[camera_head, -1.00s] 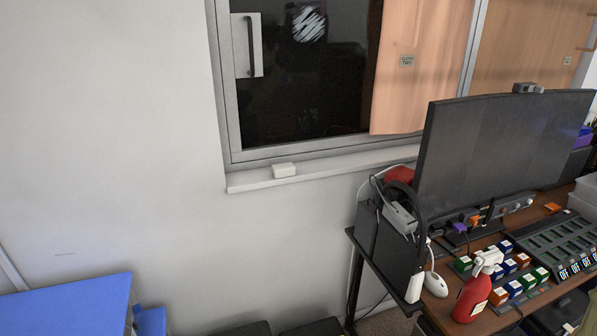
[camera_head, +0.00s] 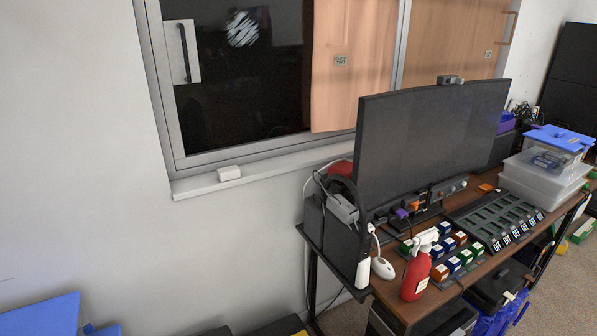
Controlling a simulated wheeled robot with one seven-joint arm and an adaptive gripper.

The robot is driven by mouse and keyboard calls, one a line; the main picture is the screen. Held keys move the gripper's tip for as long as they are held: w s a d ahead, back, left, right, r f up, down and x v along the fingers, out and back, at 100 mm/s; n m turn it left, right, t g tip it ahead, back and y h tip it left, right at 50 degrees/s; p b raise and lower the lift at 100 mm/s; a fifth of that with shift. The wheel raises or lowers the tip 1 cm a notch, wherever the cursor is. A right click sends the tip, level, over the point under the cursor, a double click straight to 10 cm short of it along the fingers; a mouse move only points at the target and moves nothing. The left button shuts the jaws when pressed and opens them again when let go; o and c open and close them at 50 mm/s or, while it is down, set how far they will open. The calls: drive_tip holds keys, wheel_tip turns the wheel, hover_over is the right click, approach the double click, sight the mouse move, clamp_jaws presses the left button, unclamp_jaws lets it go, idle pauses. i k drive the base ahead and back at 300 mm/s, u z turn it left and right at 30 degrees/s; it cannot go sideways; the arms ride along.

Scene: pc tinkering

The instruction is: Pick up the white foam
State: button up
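A small white block (camera_head: 229,173) lies on the windowsill (camera_head: 200,185) below the dark window pane. It looks like the white foam, though its material is too small to tell. Nothing stands close around it on the sill. My gripper is not in view, so its state does not show.
A desk (camera_head: 400,305) with a large monitor (camera_head: 430,140), a red spray bottle (camera_head: 415,275), small coloured boxes and a charging rack (camera_head: 495,220) stands to the right. Clear plastic bins (camera_head: 545,180) sit farther right. A blue surface (camera_head: 45,318) is at lower left. The wall below the sill is bare.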

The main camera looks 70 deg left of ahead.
sight(231, 173)
drive_tip(key=z, duration=0.2)
drive_tip(key=i, duration=1.6)
drive_tip(key=u, duration=4.45)
drive_tip(key=i, duration=0.5)
drive_tip(key=u, duration=0.05)
